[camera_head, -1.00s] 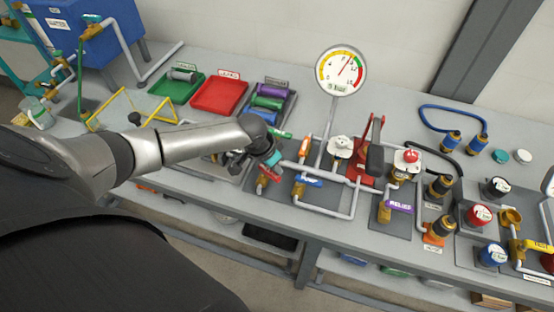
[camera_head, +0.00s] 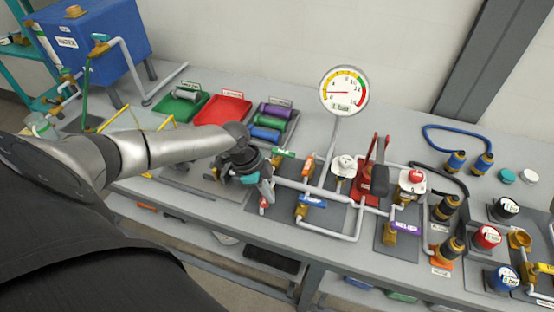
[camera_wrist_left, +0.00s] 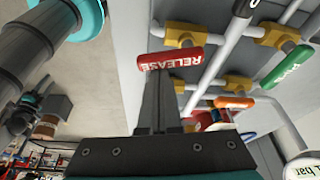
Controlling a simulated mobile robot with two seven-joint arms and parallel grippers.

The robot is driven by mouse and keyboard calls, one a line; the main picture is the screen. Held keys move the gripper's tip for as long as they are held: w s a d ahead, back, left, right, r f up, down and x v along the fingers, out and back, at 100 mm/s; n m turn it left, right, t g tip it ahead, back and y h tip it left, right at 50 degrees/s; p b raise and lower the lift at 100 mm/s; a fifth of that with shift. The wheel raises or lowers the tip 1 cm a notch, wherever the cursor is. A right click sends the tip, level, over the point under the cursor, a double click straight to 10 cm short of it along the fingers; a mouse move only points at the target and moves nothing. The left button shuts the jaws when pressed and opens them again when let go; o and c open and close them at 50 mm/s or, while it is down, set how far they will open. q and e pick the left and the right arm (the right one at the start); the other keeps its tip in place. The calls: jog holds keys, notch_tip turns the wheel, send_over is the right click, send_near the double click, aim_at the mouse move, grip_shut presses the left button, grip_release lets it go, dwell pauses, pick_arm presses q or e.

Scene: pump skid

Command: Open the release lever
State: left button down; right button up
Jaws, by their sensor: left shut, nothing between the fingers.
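The release lever (camera_wrist_left: 170,60) is a red handle lettered RELEASE, seen upside down in the left wrist view. It lies crosswise just beyond my left fingertips; I cannot tell whether they touch it. A brass valve body (camera_wrist_left: 186,34) is beside it on a grey pipe. In the head view only a small red part of the lever (camera_head: 264,203) shows below my gripper. My left gripper (camera_head: 266,190) is shut and empty at the left end of the pipework; its fingers also fill the middle of the wrist view (camera_wrist_left: 160,90). My right gripper is not in view.
A pressure gauge (camera_head: 344,91) stands behind the pipes, its needle low. Orange (camera_head: 308,166), blue (camera_head: 312,201) and green (camera_head: 284,153) handles are close right of the gripper. A red hand pump (camera_head: 372,175) stands farther right. Red (camera_head: 222,108) and green (camera_head: 179,104) trays lie behind.

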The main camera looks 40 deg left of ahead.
pick_arm(q)
jog(key=shift+w, duration=0.1)
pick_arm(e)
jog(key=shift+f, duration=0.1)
pick_arm(q)
jog(key=shift+w+a+b, duration=0.55)
jog(key=shift+b, duration=0.15)
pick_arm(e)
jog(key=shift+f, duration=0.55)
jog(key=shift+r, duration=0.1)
pick_arm(q)
notch_tip(320, 180, up, 10)
jog(key=p, duration=0.2)
jog(key=shift+d+f, duration=0.25)
jog(key=shift+d, duration=0.05)
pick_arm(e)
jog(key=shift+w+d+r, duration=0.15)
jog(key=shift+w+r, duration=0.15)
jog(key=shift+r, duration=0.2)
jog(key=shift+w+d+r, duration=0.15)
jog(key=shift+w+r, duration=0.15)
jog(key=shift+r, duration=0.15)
pick_arm(q)
jog(key=shift+w, duration=0.15)
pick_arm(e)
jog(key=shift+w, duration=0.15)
